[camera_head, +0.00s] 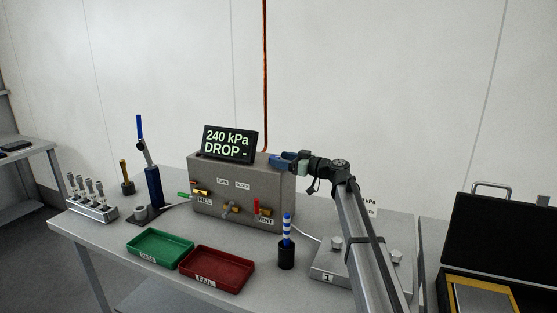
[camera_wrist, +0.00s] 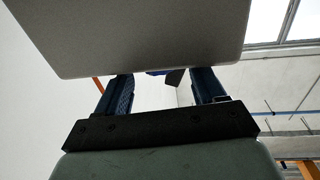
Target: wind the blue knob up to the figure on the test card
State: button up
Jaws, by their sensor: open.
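The grey test block (camera_head: 230,187) stands on the bench, with the dark display (camera_head: 230,144) on top reading "240 kPa" and "DROP -". My gripper (camera_head: 281,161) is open at the block's upper right. In the wrist view the fingers (camera_wrist: 160,87) are apart, with the block (camera_wrist: 140,35) across the top. A small blue piece, perhaps the blue knob (camera_wrist: 155,73), shows between them at the block's edge; I cannot tell whether they touch it. In the head view I cannot separate the knob from the fingers. A white card (camera_head: 371,204) reads "kPa"; my arm hides its figure.
A green tray (camera_head: 141,257) and red tray (camera_head: 198,282) lie in front. A blue-and-white striped piece (camera_head: 287,229) stands in a black cup near my arm. An open black case (camera_head: 500,244) is at right.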

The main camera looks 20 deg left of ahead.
jog(key=shift+w+a, duration=0.15)
jog(key=shift+a, duration=0.9)
jog(key=c, duration=1)
jog(key=shift+c, duration=0.3)
